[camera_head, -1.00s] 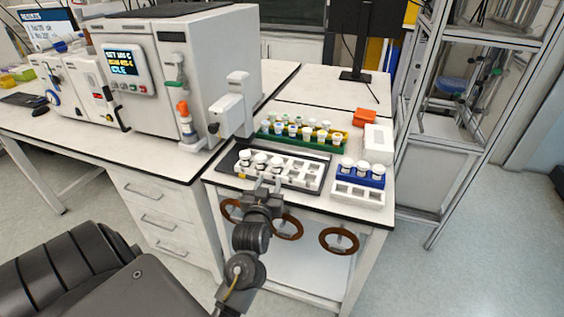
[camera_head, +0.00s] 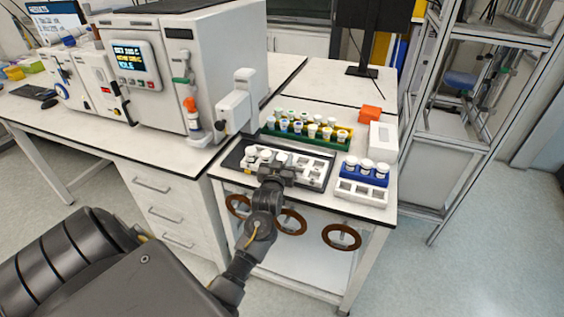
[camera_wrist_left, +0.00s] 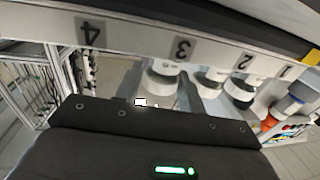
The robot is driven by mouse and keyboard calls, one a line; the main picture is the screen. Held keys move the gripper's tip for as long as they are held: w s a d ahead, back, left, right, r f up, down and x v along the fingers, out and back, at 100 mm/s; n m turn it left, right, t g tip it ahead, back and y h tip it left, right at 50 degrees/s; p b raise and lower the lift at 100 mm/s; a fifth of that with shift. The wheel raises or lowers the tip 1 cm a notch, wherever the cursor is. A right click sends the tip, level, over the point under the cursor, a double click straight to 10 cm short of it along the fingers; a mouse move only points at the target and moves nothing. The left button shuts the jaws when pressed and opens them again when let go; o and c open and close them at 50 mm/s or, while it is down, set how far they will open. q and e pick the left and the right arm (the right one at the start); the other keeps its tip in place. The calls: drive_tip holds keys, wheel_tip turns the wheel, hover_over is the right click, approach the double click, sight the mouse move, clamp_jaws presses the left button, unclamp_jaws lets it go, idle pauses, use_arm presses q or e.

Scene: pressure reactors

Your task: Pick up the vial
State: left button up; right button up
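A white-capped vial (camera_head: 280,158) stands at the right end of a row of vials in the white rack on the dark tray. In the left wrist view the vial (camera_wrist_left: 162,70) is by the rack label 3. My left gripper (camera_head: 276,167) is low over the front of this rack, its fingers at this vial. The fingers look apart, one on each side of the vial; contact cannot be made out. Two more white-capped vials (camera_head: 258,153) stand to the left. The gripper hides part of the rack. My right gripper is out of view.
A green and yellow rack (camera_head: 300,137) of several vials stands behind. A blue rack (camera_head: 364,177) with three vials and a white rack (camera_head: 360,192) are at right. A white box (camera_head: 382,140) and an orange block (camera_head: 370,114) lie behind them. The analyzer (camera_head: 190,75) stands left.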

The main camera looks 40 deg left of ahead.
sight(281, 158)
use_arm(q)
drive_tip(key=shift+w+a, duration=0.1)
drive_tip(key=shift+w, duration=0.1)
drive_tip(key=c, duration=0.6)
drive_tip(key=shift+r, duration=0.5)
wheel_tip(281, 158, up, 2)
drive_tip(key=shift+s+r+b, duration=0.15)
drive_tip(key=shift+r+b, duration=0.1)
drive_tip(key=shift+b, duration=0.35)
drive_tip(key=s+r+b, duration=0.1)
drive_tip(key=s+r, duration=0.8)
drive_tip(key=s, duration=0.4)
drive_tip(key=shift+s+a+r, duration=0.15)
drive_tip(key=shift+s+r, duration=0.15)
drive_tip(key=shift+s, duration=0.1)
